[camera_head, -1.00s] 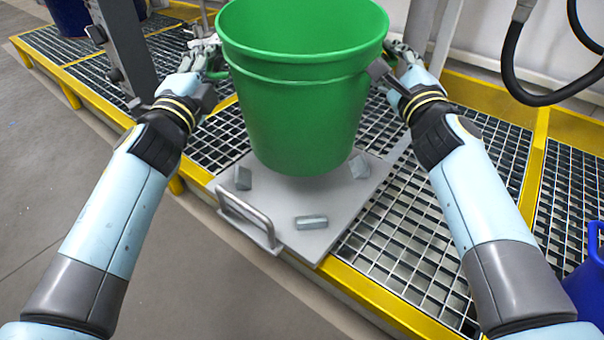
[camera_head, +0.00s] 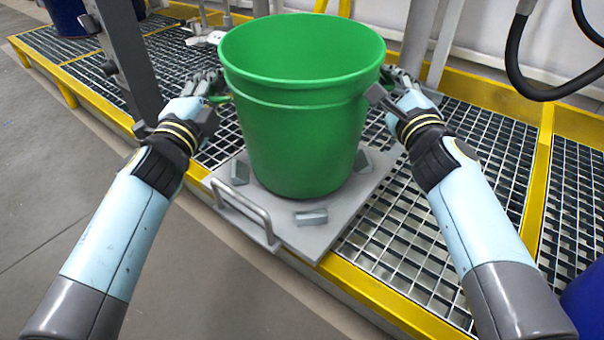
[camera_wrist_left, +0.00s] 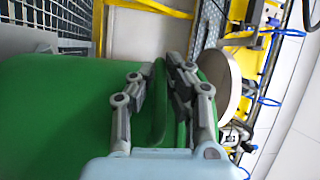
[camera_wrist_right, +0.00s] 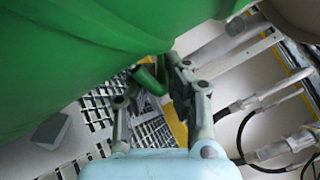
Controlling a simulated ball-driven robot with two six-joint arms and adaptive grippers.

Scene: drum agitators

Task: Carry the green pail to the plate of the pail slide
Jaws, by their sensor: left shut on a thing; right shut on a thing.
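The green pail (camera_head: 302,130) is upright over the grey plate of the pail slide (camera_head: 320,238), between the plate's small grey blocks. Its bottom looks to be at or very near the plate; I cannot tell for sure that it touches. My left gripper (camera_head: 218,88) is shut on the pail's left handle, a green piece between the fingers in the left wrist view (camera_wrist_left: 160,105). My right gripper (camera_head: 384,84) is at the pail's right side, shut on its right handle, which shows in the right wrist view (camera_wrist_right: 150,78). The pail hides the plate's far part.
The plate has a grey bar handle (camera_head: 243,212) at its front left. Yellow-framed grating (camera_head: 410,245) surrounds it. A grey post (camera_head: 125,55) stands at the left. A black hose (camera_head: 512,62) hangs at the right, and a blue container (camera_head: 588,300) is at the lower right.

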